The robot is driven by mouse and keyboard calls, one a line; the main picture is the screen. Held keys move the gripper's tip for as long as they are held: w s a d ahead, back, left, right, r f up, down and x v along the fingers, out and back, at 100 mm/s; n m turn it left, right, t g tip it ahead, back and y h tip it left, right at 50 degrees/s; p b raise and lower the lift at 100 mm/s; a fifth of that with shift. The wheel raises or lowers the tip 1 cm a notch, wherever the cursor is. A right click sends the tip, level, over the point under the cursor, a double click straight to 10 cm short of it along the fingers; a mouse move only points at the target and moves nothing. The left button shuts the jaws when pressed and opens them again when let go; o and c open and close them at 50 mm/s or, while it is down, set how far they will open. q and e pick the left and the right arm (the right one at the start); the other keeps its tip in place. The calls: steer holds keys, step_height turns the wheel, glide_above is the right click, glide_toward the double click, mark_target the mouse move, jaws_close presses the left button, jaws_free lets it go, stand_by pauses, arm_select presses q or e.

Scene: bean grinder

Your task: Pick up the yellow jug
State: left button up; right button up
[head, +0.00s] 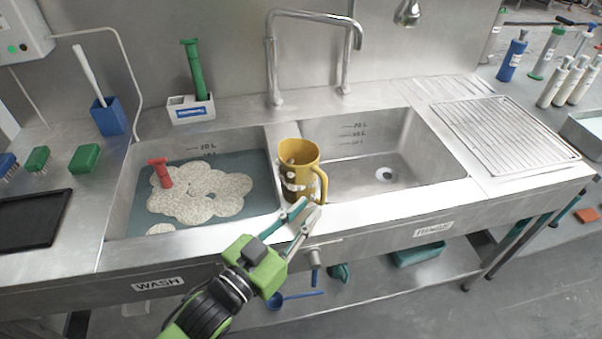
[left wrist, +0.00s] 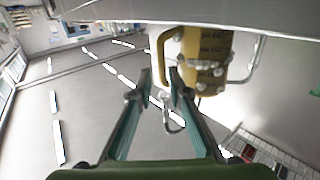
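The yellow jug (head: 297,165) stands upright at the divider between the two sink basins, with soapy or pale patches on its side. Its handle (head: 323,186) faces right and toward the front. My left gripper (head: 309,209) is in front of the jug, just below the handle. In the left wrist view its two fingers (left wrist: 160,77) are apart with nothing held between them. The handle (left wrist: 163,52) shows just beyond the fingertips, and the jug body (left wrist: 208,62) is to the right. I cannot tell whether a fingertip touches it. My right gripper is not in view.
The left basin (head: 122,195) holds foamy water and a red-handled tool (head: 162,172). The right basin (head: 385,165) is empty. A tall faucet (head: 272,70) rises behind the jug. The sink's front rim (head: 375,212) lies close to my left gripper. A drying rack (head: 505,135) is at right.

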mark_target(322, 192)
arm_select(q)
steer(key=shift+w+d, duration=0.35)
steer(key=shift+w, duration=0.25)
steer(key=shift+w+d, duration=0.25)
steer(key=shift+w, duration=0.1)
steer(key=shift+w+d+r, duration=0.1)
steer(key=shift+w+r, duration=0.05)
steer(key=shift+w, duration=0.1)
steer(key=p+x, duration=0.1)
steer(key=x, duration=0.2)
steer(key=shift+w+d+r, duration=0.1)
steer(key=shift+w+r, duration=0.05)
steer(key=shift+w, duration=0.2)
steer(key=shift+w+d, duration=0.25)
steer(key=shift+w, duration=0.15)
steer(key=shift+s, duration=0.1)
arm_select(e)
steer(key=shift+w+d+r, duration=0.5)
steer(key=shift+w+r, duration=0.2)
arm_select(q)
jaws_close()
